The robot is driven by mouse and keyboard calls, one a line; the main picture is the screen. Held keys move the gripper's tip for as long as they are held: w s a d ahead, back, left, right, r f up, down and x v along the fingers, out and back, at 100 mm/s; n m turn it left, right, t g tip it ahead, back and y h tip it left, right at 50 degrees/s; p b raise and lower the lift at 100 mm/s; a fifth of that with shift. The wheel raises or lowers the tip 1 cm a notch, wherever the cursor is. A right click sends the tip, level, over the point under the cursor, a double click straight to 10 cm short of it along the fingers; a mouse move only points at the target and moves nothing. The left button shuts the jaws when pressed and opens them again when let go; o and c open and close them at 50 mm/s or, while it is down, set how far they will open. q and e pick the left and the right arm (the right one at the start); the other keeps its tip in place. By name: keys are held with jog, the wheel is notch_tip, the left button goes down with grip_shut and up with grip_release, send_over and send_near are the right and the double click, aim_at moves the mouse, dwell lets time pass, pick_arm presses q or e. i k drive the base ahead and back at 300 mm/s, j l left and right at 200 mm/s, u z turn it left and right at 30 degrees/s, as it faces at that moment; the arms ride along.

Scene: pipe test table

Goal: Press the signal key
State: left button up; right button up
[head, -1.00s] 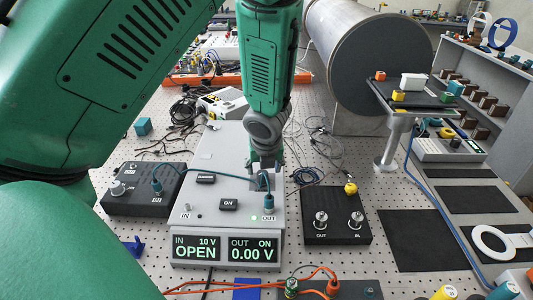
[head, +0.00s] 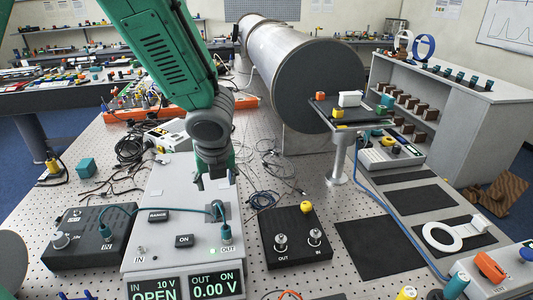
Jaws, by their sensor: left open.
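The grey meter box (head: 165,232) stands in front of me with a RANGE key (head: 159,216) and an ON key (head: 184,241) on its top. No key labelled signal can be read. A dark square part (head: 220,208) lies behind the teal plug (head: 225,236) in the OUT socket. My left gripper (head: 215,184) is open and empty, pointing down over the back of the box top, behind that part. The display (head: 186,288) reads IN 10 V OPEN and OUT ON 0.00 V. My right gripper is out of view.
A black box (head: 85,240) at left joins the OUT socket by a teal cable. Another black box (head: 292,245) with two terminals stands at right. Loose cables (head: 268,180) lie behind. A large cylinder (head: 315,80) and a small stand (head: 343,150) stand farther back.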

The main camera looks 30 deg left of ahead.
aim_at(183, 241)
jog(key=k+l, duration=0.8)
jog(key=l, duration=0.15)
